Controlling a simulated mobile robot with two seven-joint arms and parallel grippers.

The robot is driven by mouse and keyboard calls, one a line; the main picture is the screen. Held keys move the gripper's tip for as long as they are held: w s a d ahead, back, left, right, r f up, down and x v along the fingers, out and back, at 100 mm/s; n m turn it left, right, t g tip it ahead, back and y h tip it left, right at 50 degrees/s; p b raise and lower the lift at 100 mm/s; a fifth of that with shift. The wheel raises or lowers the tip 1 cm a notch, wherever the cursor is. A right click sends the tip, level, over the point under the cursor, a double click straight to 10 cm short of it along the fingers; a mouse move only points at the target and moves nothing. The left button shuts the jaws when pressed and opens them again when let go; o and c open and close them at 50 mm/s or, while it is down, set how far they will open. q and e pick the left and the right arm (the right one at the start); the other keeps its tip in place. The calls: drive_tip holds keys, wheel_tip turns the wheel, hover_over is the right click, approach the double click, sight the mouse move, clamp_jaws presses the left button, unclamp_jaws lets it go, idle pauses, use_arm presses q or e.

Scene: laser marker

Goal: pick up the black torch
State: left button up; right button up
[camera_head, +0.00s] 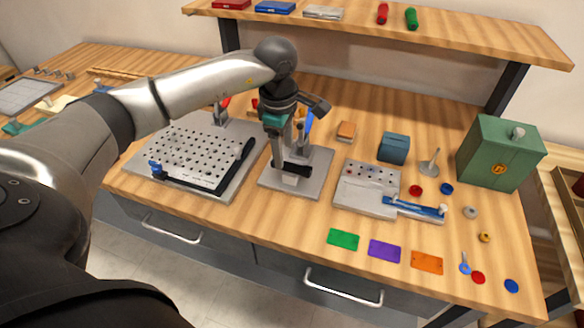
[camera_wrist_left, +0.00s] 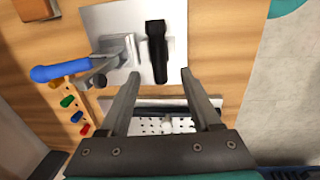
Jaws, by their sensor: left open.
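The black torch (camera_head: 298,170) lies on the grey base plate of a small stand near the middle of the bench, partly hidden by my left gripper in the head view. In the left wrist view the black torch (camera_wrist_left: 157,50) lies with its wide end away from me and its narrow end towards my fingers. My left gripper (camera_head: 288,150) is open and empty above the plate. In the left wrist view its fingertips (camera_wrist_left: 160,74) are spread, with the torch's near end between and beyond them. My right gripper is not in view.
A perforated plate (camera_head: 185,150) with black rails lies to the left. The stand's blue lever (camera_head: 309,121) rises close beside my gripper. A grey fixture (camera_head: 365,190) is to the right. Coloured cards, discs and a green box (camera_head: 498,155) are further right. A shelf (camera_head: 450,35) runs above the back.

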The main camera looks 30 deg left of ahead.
sight(291, 168)
use_arm(q)
drive_tip(key=f, duration=0.2)
drive_tip(key=a+f, duration=0.1)
drive_tip(key=f, duration=0.1)
drive_tip(key=shift+w, duration=0.1)
drive_tip(key=shift+w+f, duration=0.1)
drive_tip(key=shift+f, duration=0.4)
drive_tip(key=shift+c, duration=0.3)
clamp_jaws()
